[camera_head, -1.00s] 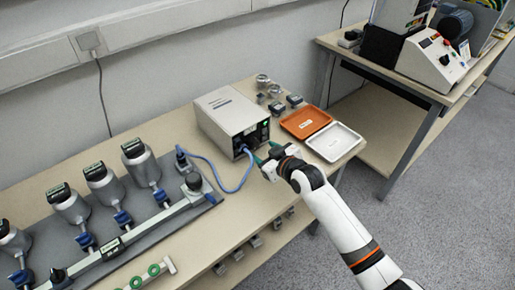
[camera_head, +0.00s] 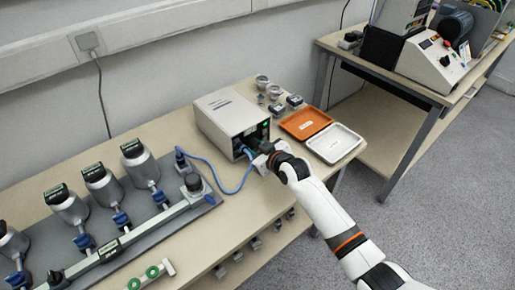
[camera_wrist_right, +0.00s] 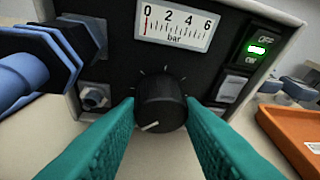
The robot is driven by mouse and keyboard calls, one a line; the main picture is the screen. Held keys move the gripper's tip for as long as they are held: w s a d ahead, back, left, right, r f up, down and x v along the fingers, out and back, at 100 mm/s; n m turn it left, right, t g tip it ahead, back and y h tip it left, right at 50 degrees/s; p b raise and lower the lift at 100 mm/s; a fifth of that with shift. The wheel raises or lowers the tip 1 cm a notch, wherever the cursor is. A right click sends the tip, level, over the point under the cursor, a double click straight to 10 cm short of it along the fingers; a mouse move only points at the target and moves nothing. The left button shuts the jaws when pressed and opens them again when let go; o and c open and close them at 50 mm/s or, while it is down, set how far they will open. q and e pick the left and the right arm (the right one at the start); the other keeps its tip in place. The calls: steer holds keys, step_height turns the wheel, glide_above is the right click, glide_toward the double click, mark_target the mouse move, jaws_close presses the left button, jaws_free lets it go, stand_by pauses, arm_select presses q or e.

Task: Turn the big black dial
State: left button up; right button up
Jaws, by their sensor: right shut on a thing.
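The big black dial (camera_wrist_right: 161,103) is on the dark front panel of a light grey box (camera_head: 229,113). In the right wrist view its white pointer line points to the lower left. My right gripper (camera_wrist_right: 160,112) has its two green fingers on either side of the dial, shut on it. In the head view the right gripper (camera_head: 264,156) is at the front of the box and hides the dial. A bar gauge (camera_wrist_right: 177,23) above the dial shows a scale from 0 to 6, with a red mark near 0. My left gripper is not in view.
A blue hose with a blue connector (camera_wrist_right: 50,55) plugs into the panel left of the dial. A lit green switch (camera_wrist_right: 258,47) is at the upper right. An orange tray (camera_head: 306,122) and a white tray (camera_head: 334,143) lie right of the box. Metal canisters (camera_head: 139,160) stand at left.

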steer(key=shift+d+m+y, duration=0.1)
steer(key=shift+m+y, duration=0.2)
steer(key=shift+m, duration=0.3)
steer(key=shift+w+f+m+g+y+b, duration=0.1)
steer(key=shift+f+m+g+y+b, duration=0.1)
steer(key=shift+m+g+y+b, duration=0.45)
steer(key=shift+m+b, duration=0.45)
steer(key=shift+r, duration=0.2)
steer(key=o, duration=1)
